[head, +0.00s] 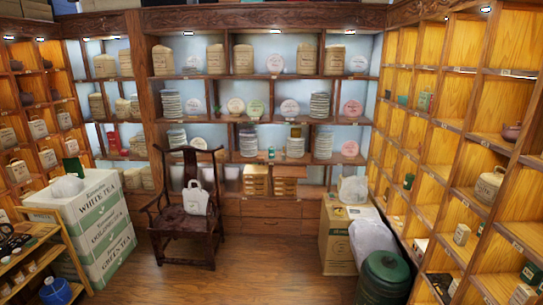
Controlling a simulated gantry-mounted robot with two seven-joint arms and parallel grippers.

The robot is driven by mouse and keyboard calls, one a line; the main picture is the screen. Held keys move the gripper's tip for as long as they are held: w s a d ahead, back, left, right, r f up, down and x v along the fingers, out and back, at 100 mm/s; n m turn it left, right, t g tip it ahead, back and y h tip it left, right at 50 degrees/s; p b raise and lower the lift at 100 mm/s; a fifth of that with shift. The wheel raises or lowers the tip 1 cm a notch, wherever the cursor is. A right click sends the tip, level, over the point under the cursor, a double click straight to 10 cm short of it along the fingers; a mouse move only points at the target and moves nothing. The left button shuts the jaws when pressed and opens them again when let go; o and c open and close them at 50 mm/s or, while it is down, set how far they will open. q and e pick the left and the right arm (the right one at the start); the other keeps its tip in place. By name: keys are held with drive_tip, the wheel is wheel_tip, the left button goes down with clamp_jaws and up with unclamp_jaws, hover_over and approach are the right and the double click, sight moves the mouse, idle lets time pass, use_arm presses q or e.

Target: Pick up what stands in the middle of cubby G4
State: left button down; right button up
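Wooden cubbies line the right wall (430,185), with small label tags on their edges that are too small to read. I cannot tell which cubby is G4. Several of these cubbies hold something: a dark teapot (512,132), a beige lidded pot (489,184), a small light box (461,234), a green box (424,101), a dark green tin (408,181) and a green tin (530,272). Other cubbies there look empty. The left wall also has cubbies, with paper-wrapped packages (38,128) in several. Neither of my grippers is in the head view.
A dark wooden armchair (183,222) with a white bag (196,198) stands left of centre. White tea cartons (100,230) stand at left, near a low shelf (35,265). A carton (340,240), a white sack (373,240) and a green drum (384,275) stand before the right cubbies. The middle floor (260,265) is clear.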

use_arm(q)
unclamp_jaws()
drive_tip(key=shift+d, duration=0.1)
idle(0.4)
